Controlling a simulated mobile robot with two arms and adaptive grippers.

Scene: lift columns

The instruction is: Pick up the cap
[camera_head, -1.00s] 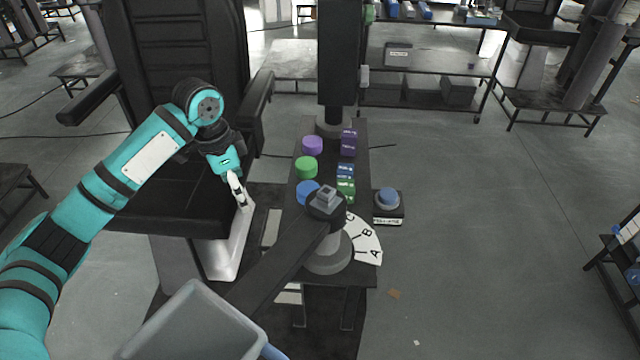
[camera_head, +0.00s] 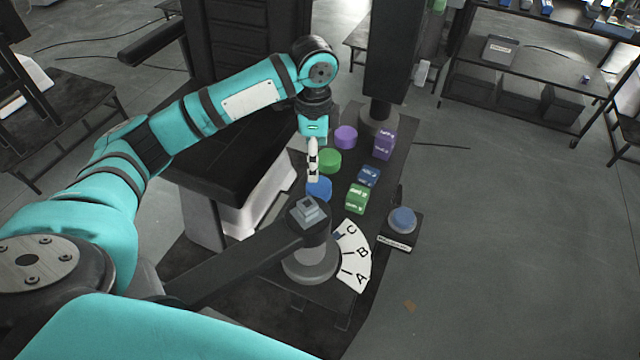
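Three round caps stand in a row on a narrow dark table: a purple cap (camera_head: 346,137), a green cap (camera_head: 329,160) and a blue cap (camera_head: 319,190). My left gripper (camera_head: 313,178) points down at the blue cap's back edge, close to the green cap's left side. It covers a small part of the blue cap. Its fingers are seen edge-on, so I cannot tell the gap between them or whether they touch a cap. My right gripper is not in view.
Purple, blue and green blocks (camera_head: 357,198) stand right of the caps. A blue button (camera_head: 403,219) is at the right. A dark column (camera_head: 395,50) rises behind.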

